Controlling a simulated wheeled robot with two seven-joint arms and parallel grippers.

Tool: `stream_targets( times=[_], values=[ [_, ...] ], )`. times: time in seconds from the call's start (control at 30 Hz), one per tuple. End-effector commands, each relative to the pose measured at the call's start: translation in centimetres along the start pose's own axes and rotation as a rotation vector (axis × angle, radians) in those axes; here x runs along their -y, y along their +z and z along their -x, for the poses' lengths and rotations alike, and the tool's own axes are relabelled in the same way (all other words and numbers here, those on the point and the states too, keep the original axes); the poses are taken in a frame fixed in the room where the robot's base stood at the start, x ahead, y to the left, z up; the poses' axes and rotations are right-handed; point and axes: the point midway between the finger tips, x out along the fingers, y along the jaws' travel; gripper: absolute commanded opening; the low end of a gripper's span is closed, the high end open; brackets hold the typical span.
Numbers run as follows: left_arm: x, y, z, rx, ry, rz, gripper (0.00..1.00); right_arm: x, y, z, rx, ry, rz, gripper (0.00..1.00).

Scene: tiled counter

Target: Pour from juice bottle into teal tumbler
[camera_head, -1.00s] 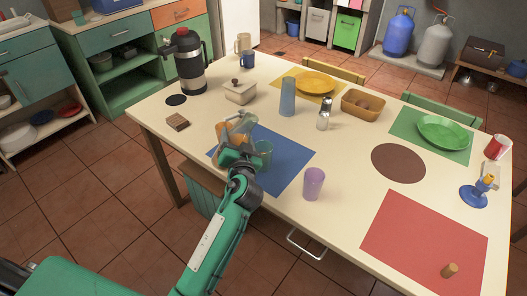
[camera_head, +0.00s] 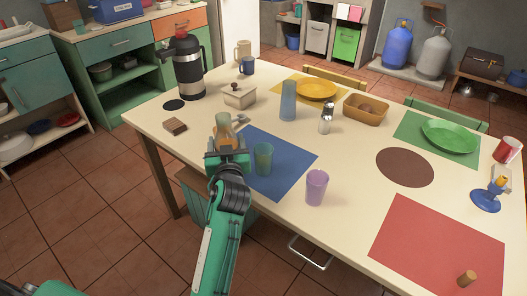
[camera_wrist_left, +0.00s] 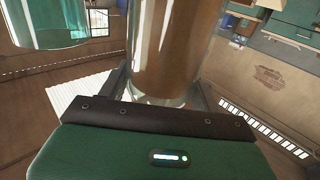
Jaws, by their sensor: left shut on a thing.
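The juice bottle (camera_head: 224,130), clear with orange-brown juice, is in my left gripper (camera_head: 227,150). It stands about upright at the left edge of the blue mat; its lower part is hidden by the gripper. In the left wrist view the bottle (camera_wrist_left: 172,45) fills the middle, between the fingers. The teal tumbler (camera_head: 263,160) stands upright on the blue mat, just right of the gripper and apart from the bottle. It also shows at the upper left of the wrist view (camera_wrist_left: 62,22). I cannot tell how full it is. My right gripper is not in view.
A purple tumbler (camera_head: 316,187) stands right of the blue mat (camera_head: 288,173). A tall blue tumbler (camera_head: 288,100), a shaker (camera_head: 326,120) and a lidded dish (camera_head: 239,96) stand behind. A small brown block (camera_head: 175,126) lies to the left. The table front between purple tumbler and red mat (camera_head: 437,235) is clear.

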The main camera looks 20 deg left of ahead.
Motion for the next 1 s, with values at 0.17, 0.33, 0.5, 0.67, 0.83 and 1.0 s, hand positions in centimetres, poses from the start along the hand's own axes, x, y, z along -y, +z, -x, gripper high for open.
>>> stream_targets(
  times=[0.17, 0.33, 0.5, 0.67, 0.83, 1.0],
  values=[
    [0.0, -0.7, 0.0, -0.004, 0.0, -0.001, 0.25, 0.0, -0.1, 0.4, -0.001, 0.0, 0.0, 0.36],
    [0.0, -2.1, 0.0, -0.004, 0.0, -0.002, 0.25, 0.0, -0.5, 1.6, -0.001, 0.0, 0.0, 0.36],
    [0.0, -3.8, 0.0, -0.004, 0.0, -0.001, 0.25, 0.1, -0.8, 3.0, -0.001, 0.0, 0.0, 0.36],
    [-0.1, -5.1, 0.0, -0.004, 0.0, -0.001, 0.25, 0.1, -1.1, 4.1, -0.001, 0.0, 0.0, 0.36],
    [-0.1, -5.3, 0.0, -0.003, 0.0, 0.001, 0.25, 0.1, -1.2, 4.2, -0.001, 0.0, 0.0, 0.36],
    [-0.2, -5.3, 0.0, -0.003, 0.0, 0.004, 0.25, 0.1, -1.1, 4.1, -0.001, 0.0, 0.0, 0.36]
  ],
)
